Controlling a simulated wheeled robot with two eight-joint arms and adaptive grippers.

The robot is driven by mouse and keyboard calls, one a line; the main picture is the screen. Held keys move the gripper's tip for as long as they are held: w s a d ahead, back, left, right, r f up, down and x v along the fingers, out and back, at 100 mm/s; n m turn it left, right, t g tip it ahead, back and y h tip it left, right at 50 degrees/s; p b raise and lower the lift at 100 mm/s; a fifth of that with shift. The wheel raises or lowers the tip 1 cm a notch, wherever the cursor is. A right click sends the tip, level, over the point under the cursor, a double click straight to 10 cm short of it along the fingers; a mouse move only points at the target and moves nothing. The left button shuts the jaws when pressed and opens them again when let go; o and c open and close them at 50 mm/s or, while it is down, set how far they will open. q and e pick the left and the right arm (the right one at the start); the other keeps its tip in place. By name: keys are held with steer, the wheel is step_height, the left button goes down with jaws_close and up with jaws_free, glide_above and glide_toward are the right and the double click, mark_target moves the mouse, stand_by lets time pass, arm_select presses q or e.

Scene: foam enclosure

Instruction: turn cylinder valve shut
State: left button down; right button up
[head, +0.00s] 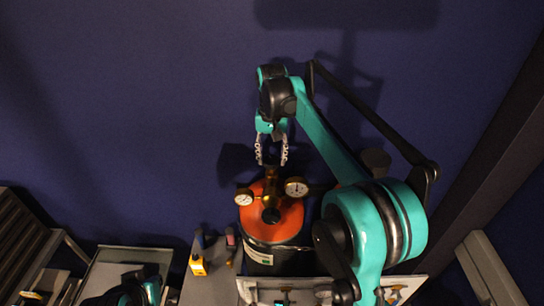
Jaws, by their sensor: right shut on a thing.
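The gas cylinder (258,222) stands upright with an orange top and a dark body carrying a pale label. A brass valve (272,184) rises from its top, with a round gauge on each side: the left gauge (244,197) and the right gauge (296,187). My right gripper (271,162) points down from above and its fingers are shut on the top of the valve. The handwheel itself is hard to make out between the fingers. My left gripper's fingers are not in view; only teal and black parts show at the lower left edge.
A yellow object (198,265) and some small bottles (230,240) stand left of the cylinder. A grey tray (105,265) and a slatted dark rack (22,245) are at the lower left. The blue wall (130,120) is behind. My right arm covers the area right of the cylinder.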

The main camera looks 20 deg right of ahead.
mark_target(272, 160)
steer(key=m, duration=0.4)
steer(key=shift+m, duration=0.4)
stand_by(0.4)
steer(key=o, duration=1.2)
steer(key=shift+c, duration=0.2)
steer(key=shift+r, duration=0.1)
step_height(272, 160, up, 12)
